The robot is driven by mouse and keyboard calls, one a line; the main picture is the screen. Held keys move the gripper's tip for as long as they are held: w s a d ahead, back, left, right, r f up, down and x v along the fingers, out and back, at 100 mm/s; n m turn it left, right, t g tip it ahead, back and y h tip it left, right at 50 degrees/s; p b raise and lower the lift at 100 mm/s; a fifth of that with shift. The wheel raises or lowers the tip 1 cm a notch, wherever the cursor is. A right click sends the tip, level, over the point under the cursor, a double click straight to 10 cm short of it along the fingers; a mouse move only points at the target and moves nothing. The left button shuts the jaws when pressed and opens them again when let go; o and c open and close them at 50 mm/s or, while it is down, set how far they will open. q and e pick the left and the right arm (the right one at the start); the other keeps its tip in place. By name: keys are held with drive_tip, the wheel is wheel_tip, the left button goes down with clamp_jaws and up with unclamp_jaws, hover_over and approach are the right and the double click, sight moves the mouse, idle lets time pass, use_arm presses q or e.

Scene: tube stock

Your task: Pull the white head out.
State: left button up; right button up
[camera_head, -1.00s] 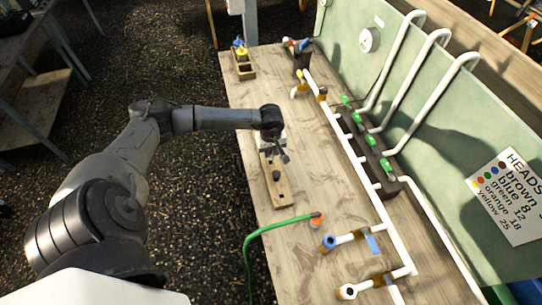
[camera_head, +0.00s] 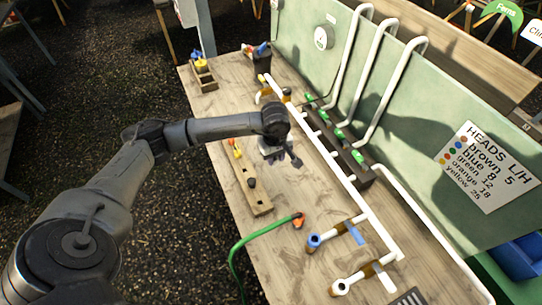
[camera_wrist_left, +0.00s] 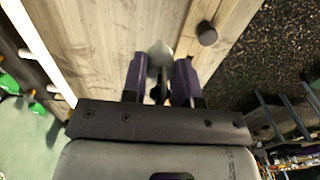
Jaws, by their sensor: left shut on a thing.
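My left gripper (camera_head: 277,160) is shut on a small whitish-grey piece, which looks like the white head (camera_wrist_left: 159,54). In the left wrist view it sits between the purple fingers (camera_wrist_left: 160,80), and its lower part is hidden. In the head view the gripper is above the table, just right of the long wooden rack (camera_head: 262,206). The rack holds a dark knob (camera_head: 252,183) and small red and yellow pieces (camera_head: 235,149) at its far end. My right gripper is not in view.
White pipework (camera_head: 345,184) runs along the table (camera_head: 215,122) right of the gripper, with green valves (camera_head: 358,157) beside it. A green hose (camera_head: 262,231) lies nearer. Two stub pipes, one blue-ringed (camera_head: 314,240), stand at the front. A small block (camera_head: 204,78) stands at the back left.

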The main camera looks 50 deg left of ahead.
use_arm(q)
drive_tip(key=shift+r, duration=0.1)
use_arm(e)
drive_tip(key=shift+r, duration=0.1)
use_arm(q)
drive_tip(key=shift+r+p, duration=0.5)
drive_tip(key=shift+r, duration=0.3)
drive_tip(key=shift+r+p, duration=0.85)
drive_tip(key=shift+r, duration=0.75)
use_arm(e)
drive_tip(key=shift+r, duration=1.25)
